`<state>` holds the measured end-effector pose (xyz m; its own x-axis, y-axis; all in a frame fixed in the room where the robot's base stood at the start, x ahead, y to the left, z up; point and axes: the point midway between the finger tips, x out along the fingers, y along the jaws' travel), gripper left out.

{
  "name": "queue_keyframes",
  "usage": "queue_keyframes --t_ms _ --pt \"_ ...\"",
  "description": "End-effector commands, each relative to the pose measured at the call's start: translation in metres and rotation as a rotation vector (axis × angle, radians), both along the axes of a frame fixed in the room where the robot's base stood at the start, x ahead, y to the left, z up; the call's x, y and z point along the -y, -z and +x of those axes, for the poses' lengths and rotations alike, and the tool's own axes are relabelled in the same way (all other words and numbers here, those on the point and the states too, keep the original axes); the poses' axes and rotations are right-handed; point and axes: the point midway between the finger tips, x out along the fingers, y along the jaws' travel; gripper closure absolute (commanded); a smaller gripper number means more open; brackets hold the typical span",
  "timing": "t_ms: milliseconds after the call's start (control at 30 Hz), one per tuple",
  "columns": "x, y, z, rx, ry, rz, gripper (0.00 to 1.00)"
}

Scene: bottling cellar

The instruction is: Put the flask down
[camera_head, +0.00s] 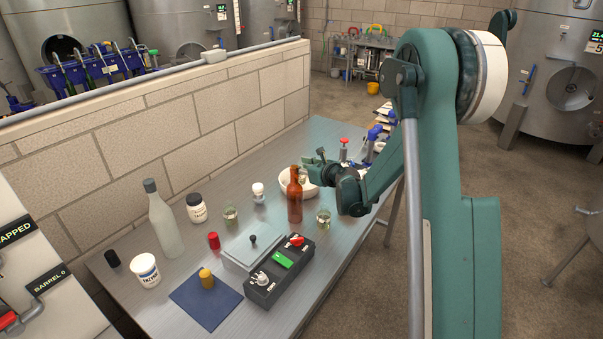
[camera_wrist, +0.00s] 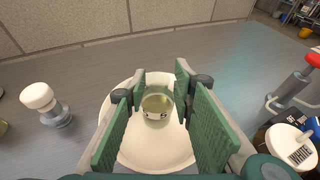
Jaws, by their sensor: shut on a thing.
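The flask (camera_wrist: 157,104) is a small clear vessel with pale yellow-green contents and a light band with dark marks. It sits between the green pads of my gripper (camera_wrist: 160,95), which is shut on it. In the wrist view the white bowl (camera_wrist: 150,152) lies behind and below the flask. I cannot tell whether the flask touches the bowl. In the head view my gripper (camera_head: 312,172) is over the bowl (camera_head: 285,183), close behind the brown bottle (camera_head: 294,203). The flask is hard to make out there.
The steel table (camera_head: 195,262) carries a clear bottle (camera_head: 162,225), white jars, glass beakers (camera_head: 324,217), a control box (camera_head: 279,274) and a blue mat (camera_head: 190,307). A white-topped stand (camera_wrist: 50,105) is left of the bowl. Clamps and bottles stand right. A block wall runs behind.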

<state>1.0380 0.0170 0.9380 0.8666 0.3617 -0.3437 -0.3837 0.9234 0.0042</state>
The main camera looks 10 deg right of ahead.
Motion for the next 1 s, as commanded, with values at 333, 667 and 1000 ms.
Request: queue_keyframes --t_ms 333,667,1000 --pt "0.000 0.025 0.000 0.000 0.000 0.000 0.89" --pt "0.000 0.027 0.000 0.000 0.000 0.000 0.89" --pt "0.000 0.027 0.000 0.000 0.000 0.000 0.59"
